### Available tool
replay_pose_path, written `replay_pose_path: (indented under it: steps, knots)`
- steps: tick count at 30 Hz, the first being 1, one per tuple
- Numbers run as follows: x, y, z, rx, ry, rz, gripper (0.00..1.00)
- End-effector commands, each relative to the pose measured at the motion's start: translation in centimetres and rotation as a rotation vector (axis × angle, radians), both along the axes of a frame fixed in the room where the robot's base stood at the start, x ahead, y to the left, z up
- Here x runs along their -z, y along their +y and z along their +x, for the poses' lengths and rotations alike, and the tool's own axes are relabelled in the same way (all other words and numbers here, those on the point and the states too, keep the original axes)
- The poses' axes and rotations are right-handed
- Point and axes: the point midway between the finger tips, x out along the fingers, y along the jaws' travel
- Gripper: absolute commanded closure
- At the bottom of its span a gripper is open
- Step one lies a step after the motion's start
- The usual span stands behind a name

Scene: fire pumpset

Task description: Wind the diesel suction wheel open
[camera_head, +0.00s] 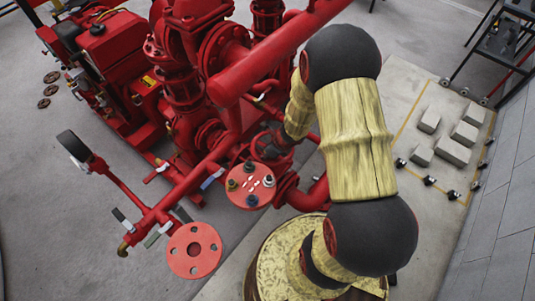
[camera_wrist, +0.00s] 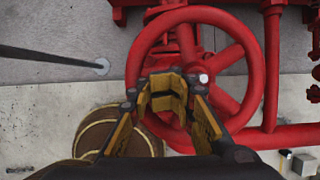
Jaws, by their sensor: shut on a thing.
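The suction wheel is a red spoked handwheel (camera_wrist: 196,14) that fills the middle of the wrist view. Its lower rim and part of its spokes are hidden behind my fingers. My gripper (camera_wrist: 167,92), with yellow pads and dark fingers, is shut on the wheel at its lower part. In the head view, my gripper (camera_head: 280,146) is at the small red wheel (camera_head: 262,138), partly covered by my own arm. I cannot tell from these frames how far the wheel is turned.
Red pump pipework (camera_head: 230,80) stands close to the left of my arm. A round red flange plate with colored knobs (camera_head: 252,185) lies just below the wheel, and another flange (camera_head: 194,250) farther left. Grey blocks (camera_head: 453,151) lie on the floor at right, near a wall.

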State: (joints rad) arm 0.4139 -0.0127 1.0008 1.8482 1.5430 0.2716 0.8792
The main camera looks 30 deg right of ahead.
Motion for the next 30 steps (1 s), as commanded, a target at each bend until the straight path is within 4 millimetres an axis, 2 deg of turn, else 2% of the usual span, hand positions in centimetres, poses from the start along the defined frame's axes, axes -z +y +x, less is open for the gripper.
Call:
replay_pose_path:
  steps: [1, 8, 30]
  knots:
    - [0.8, 0.6, -0.6, -0.005, 0.016, 0.007, 1.0]
    - [0.4, 0.7, -0.3, -0.005, 0.015, 0.006, 1.0]
    - [-6.8, 0.4, 0.3, -0.002, 0.001, 0.001, 1.0]
